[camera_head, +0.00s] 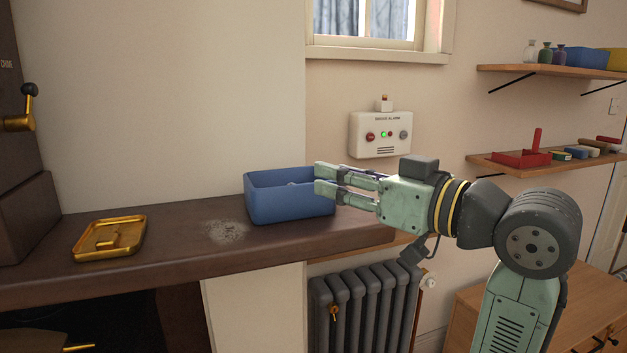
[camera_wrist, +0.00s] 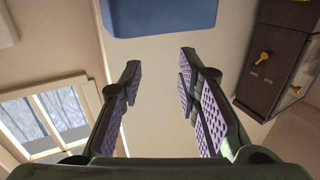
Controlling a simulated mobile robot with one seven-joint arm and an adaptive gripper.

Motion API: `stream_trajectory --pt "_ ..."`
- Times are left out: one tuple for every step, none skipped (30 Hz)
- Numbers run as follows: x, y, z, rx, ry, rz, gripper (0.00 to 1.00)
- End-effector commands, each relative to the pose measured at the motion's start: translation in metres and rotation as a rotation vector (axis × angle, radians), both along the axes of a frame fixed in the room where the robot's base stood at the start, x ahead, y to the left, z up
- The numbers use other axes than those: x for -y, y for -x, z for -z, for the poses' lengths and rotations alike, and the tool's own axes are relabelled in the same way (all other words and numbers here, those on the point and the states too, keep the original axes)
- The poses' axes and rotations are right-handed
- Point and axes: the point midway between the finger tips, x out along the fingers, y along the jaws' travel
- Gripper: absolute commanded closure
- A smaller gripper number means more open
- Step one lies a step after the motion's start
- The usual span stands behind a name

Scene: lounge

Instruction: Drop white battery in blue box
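The blue box (camera_head: 288,205) stands on the dark shelf, and its underside or side shows at the top of the wrist view (camera_wrist: 160,18). A small pale thing (camera_head: 291,184) shows just above the front rim, inside the box; it may be the white battery, but it is too small to tell. My gripper (camera_head: 322,179) is at the right side of the box, its fingertips level with the rim or just above it. In the wrist view its fingers (camera_wrist: 160,72) are wide apart with nothing between them. No white battery is clearly visible elsewhere.
The dark shelf (camera_head: 180,262) carries a gold tray (camera_head: 108,240) left of the box and a pale worn patch between. A white alarm box (camera_head: 380,134) is on the wall behind. A radiator (camera_head: 365,305) stands below. Wall shelves (camera_head: 540,168) at right hold several small items.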

Motion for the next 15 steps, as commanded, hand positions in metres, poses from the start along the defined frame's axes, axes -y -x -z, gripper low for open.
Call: stream_trajectory --pt "0.007 0.006 0.001 0.003 0.0 0.003 0.7" --pt "0.01 0.009 0.0 0.003 0.0 0.003 0.7" --pt "0.013 0.013 0.0 0.003 0.0 0.002 0.7" --pt "0.015 0.015 0.0 0.003 0.0 0.002 0.7" --pt "0.017 0.017 0.0 0.002 -0.001 0.002 0.7" --pt "0.019 0.019 0.0 0.002 -0.001 0.002 0.7" --pt "0.02 0.02 -0.001 0.001 0.0 0.002 0.7" --pt "0.02 0.021 -0.001 0.001 0.0 0.002 0.7" --pt "0.021 0.021 -0.001 0.002 -0.001 0.002 0.7" --pt "0.021 0.022 -0.001 0.002 -0.001 0.002 0.7" --pt "0.021 0.022 -0.001 0.002 -0.001 0.001 0.7" --pt "0.021 0.022 -0.002 0.002 -0.001 0.001 0.7" --pt "0.021 0.022 -0.002 0.002 -0.001 0.001 0.7" --pt "0.021 0.022 -0.002 0.002 -0.001 0.001 0.7" --pt "0.021 0.022 -0.002 0.002 -0.001 0.001 0.7"
